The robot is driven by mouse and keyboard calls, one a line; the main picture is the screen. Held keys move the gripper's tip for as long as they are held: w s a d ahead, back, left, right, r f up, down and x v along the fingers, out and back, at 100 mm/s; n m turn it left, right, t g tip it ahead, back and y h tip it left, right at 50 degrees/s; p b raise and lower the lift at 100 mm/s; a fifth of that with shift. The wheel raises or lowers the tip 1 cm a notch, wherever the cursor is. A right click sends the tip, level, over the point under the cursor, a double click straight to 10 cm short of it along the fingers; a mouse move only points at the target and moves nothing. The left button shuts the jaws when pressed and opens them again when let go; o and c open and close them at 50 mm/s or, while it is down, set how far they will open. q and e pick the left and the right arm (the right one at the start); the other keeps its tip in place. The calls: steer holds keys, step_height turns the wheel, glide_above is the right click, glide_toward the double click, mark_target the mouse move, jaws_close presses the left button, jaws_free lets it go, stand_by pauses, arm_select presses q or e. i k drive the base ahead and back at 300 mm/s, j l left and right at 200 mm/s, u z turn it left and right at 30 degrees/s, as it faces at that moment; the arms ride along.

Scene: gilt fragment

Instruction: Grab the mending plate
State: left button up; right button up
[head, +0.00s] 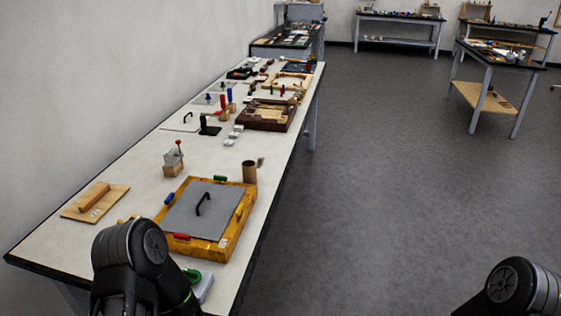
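I cannot pick out a mending plate for certain; many items on the long white table (140,160) are too small to tell. Small white pieces (234,134) lie near the table's middle. A yellow-framed board (236,232) with a grey panel (197,212) and a black handle lies at the near end. Dark arm parts of mine show at the bottom left and bottom right. They hide a bit of the table's near end. Neither gripper shows.
A wooden board with a block (95,200), a small toggle-like device (173,160), a brown cup (249,171) and a dark wooden tray (290,122) stand on the table. Other benches (400,17) stand at the back. The grey floor (400,200) right of the table is clear.

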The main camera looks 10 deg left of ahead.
mark_target(261, 160)
steer(key=i+l, duration=0.2)
steer(key=l, duration=0.15)
steer(key=i+l+u, duration=0.15)
steer(key=i+l, duration=0.25)
steer(key=l, duration=0.25)
steer(key=i+l+u, duration=0.1)
steer(key=l, duration=0.25)
steer(key=i+l, duration=0.1)
steer(key=i, duration=0.35)
steer(key=i+l+u, duration=0.15)
steer(key=i, duration=0.35)
steer(key=i+l, duration=0.15)
steer(key=i, duration=0.3)
